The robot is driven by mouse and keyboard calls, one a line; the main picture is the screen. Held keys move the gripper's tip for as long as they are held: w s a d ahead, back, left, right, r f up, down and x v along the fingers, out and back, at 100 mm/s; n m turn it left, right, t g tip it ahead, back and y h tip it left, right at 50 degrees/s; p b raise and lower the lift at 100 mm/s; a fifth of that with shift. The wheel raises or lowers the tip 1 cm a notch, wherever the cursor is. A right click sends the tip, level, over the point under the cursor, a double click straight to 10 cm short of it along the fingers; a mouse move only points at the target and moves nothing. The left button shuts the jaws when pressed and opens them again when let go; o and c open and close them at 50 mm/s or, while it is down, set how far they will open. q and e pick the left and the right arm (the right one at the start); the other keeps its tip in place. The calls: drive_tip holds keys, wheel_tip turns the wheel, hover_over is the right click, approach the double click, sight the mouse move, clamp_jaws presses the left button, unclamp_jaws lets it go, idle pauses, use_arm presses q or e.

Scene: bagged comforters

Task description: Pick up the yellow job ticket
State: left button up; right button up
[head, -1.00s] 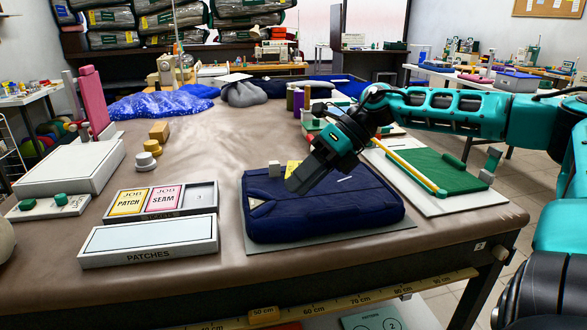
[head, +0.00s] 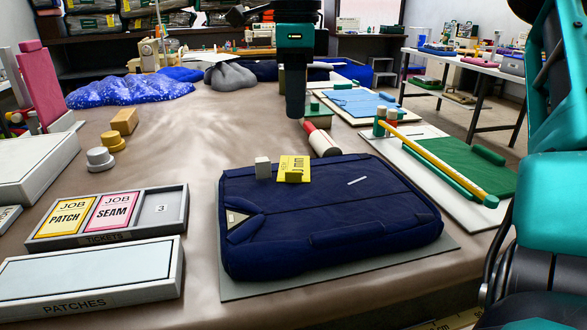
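A yellow ticket printed JOB PATCH (head: 68,217) lies in the left slot of the grey TICKETS tray (head: 105,239). A pink JOB SEAM ticket (head: 113,211) lies beside it; the slot marked 3 is empty. Another yellow card (head: 291,164) with dark print lies on the back of the folded navy bundle (head: 325,215), with a small yellow block at its near edge. My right gripper (head: 295,112) points down beyond the bundle, apart from it. Its fingers overlap as one dark shape, so its opening is hidden. My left gripper is not in view.
A grey PATCHES box (head: 88,304) stands in front of the tray. A small grey block (head: 263,167) stands beside the yellow card. A red and cream roll (head: 322,141) lies behind the bundle. A green board with a yellow rod (head: 440,160) lies at right.

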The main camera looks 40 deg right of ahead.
sight(293, 164)
drive_tip(key=f+b, duration=0.1)
drive_tip(key=f, duration=1.1)
drive_tip(key=shift+a+b, duration=0.2)
drive_tip(key=shift+b, duration=0.2)
drive_tip(key=shift+w, duration=0.1)
drive_tip(key=shift+c, duration=0.5)
drive_tip(key=shift+r, duration=0.1)
clamp_jaws()
